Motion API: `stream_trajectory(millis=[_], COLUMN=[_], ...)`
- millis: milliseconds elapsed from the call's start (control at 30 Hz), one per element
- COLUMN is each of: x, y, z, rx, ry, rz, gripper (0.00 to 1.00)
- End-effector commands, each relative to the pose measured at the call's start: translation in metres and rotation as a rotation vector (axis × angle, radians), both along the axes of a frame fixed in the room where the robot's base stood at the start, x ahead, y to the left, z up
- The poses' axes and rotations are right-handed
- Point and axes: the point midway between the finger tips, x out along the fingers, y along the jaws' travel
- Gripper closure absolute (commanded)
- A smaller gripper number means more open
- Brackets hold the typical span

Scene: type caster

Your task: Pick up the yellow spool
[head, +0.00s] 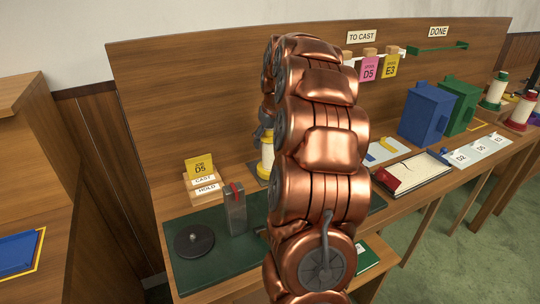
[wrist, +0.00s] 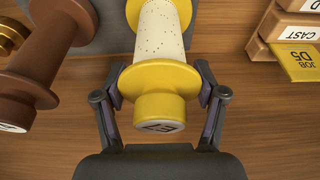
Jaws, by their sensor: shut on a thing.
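The yellow spool (wrist: 158,77) has yellow flanges and a pale, dark-speckled middle. It fills the upper middle of the wrist view, its marked end toward the camera. My gripper (wrist: 158,92) has one finger on each side of its near yellow flange and is shut on it. In the head view the yellow spool (head: 267,158) is upright at the back of the bench, partly hidden by my copper arm. Whether its base touches the surface is hidden.
A brown spool (wrist: 40,72) stands close at the left in the wrist view. The job card holder (wrist: 290,40) is at the right. In the head view, a grey block (head: 235,210) and a dark disc (head: 194,240) are on a green mat (head: 215,262).

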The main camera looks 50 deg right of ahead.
Motion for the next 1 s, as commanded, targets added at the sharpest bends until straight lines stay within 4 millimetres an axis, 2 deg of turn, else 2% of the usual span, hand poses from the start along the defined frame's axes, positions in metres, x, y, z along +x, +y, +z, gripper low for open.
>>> stream_trajectory(millis=[67, 400, 733, 1000], x=[0.000, 0.000, 0.000, 0.000], y=[0.000, 0.000, 0.000, -0.001], z=[0.000, 0.000, 0.003, 0.020], rx=[0.000, 0.000, 0.000, -0.002], ry=[0.000, 0.000, -0.001, -0.003], rz=[0.000, 0.000, 0.000, 0.000], gripper=[0.58, 0.93, 0.94, 0.94])
